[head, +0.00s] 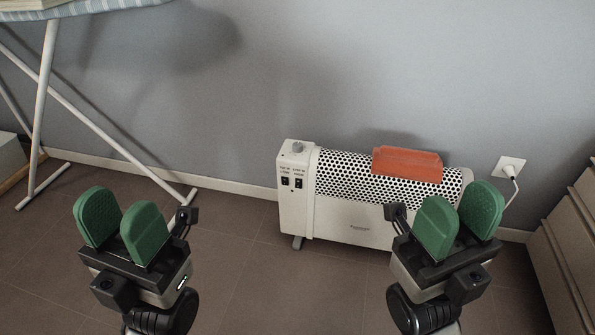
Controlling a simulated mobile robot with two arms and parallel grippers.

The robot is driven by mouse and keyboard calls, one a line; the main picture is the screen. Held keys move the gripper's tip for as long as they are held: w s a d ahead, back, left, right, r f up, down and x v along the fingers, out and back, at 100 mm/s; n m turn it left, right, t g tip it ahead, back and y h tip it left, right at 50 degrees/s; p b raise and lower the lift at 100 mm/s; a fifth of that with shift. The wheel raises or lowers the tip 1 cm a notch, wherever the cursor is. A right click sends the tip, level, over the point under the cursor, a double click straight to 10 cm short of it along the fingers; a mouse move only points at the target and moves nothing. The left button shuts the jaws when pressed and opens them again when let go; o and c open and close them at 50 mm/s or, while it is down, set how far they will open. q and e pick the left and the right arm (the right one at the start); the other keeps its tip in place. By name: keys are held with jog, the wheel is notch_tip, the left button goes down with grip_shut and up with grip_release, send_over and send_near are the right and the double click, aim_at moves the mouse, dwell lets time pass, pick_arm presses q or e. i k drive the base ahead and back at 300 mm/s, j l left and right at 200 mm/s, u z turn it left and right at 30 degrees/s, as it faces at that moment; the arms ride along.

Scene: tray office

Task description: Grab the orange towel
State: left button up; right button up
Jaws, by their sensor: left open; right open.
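The orange towel (408,163) lies folded over the top of a white heater (348,214), toward its right end. The heater stands on the floor against the wall. My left gripper (121,226) is open and empty, well to the left of the heater. My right gripper (458,218) is open and empty. In the picture it sits below and to the right of the towel, overlapping the heater's right end, and it is apart from the towel.
An ironing board (85,12) with white legs stands at the left. A drawer cabinet (572,250) is at the right edge. A plug sits in the wall socket (508,168) with a cable hanging down. The brown tiled floor (232,262) between my grippers is clear.

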aim_at(419, 165)
jog(key=l+z, duration=0.1)
jog(key=z, duration=0.3)
jog(key=i+z, duration=0.1)
jog(key=z, duration=0.25)
jog(key=i+z, duration=0.1)
jog(key=z, duration=0.3)
jog(key=i+l+z, duration=0.1)
jog(key=z, duration=0.25)
jog(key=i, duration=0.5)
jog(key=z, duration=0.05)
